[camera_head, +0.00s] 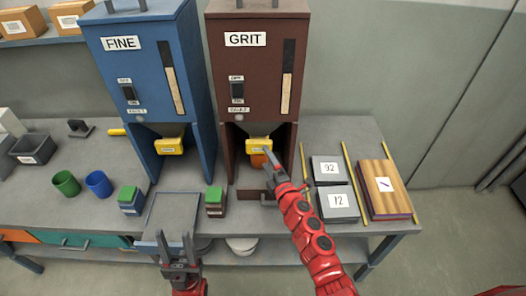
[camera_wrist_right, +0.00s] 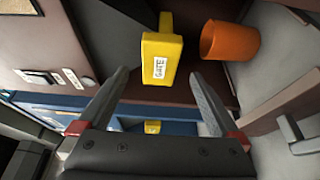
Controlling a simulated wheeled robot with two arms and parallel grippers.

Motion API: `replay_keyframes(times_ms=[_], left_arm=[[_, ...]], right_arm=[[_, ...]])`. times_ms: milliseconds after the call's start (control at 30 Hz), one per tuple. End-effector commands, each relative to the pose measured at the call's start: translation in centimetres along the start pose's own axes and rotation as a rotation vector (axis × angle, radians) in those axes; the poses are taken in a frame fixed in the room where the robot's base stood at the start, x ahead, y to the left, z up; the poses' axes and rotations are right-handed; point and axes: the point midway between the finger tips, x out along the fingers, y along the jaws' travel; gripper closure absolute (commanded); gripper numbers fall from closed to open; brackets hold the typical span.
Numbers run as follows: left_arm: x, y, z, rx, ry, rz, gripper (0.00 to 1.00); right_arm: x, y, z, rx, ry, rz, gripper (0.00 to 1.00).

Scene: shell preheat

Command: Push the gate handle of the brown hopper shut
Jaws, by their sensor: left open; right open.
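The brown hopper (camera_head: 222,70), labelled GRIT, stands at the middle back of the bench. Its yellow gate handle (camera_head: 257,143) sticks out below the body. In the right wrist view the handle (camera_wrist_right: 161,60), marked GATE, lies ahead, between the directions of the two fingers. My right gripper (camera_head: 268,155) is open and empty, just in front of the handle; I cannot tell if it touches. An orange cup (camera_wrist_right: 229,40) is beside the handle in the wrist view, partly hidden in the head view. My left gripper (camera_head: 176,240) is open and empty at the bench's front edge.
The blue FINE hopper (camera_head: 132,60) with its own yellow handle (camera_head: 169,146) stands to the left. Green-topped boxes (camera_head: 214,198) and a grey tray (camera_head: 171,212) sit in front. Grey blocks (camera_head: 327,170) and a wooden board (camera_head: 380,180) lie right of my right arm.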

Motion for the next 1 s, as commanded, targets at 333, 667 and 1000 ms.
replay_keyframes(times_ms=[333,667,1000], left_arm=[[-1.1,0.1,0.2,0.0,0.0,0.0,0.53],[-2.0,0.1,0.3,0.0,0.0,0.0,0.53],[-2.0,0.1,0.3,0.0,0.0,0.0,0.53]], right_arm=[[-7.0,-0.3,0.0,-0.002,0.001,0.0,0.01],[-10.9,-0.1,0.0,0.001,0.0,0.001,0.01],[-11.2,0.0,0.0,0.001,-0.001,0.001,0.01]])
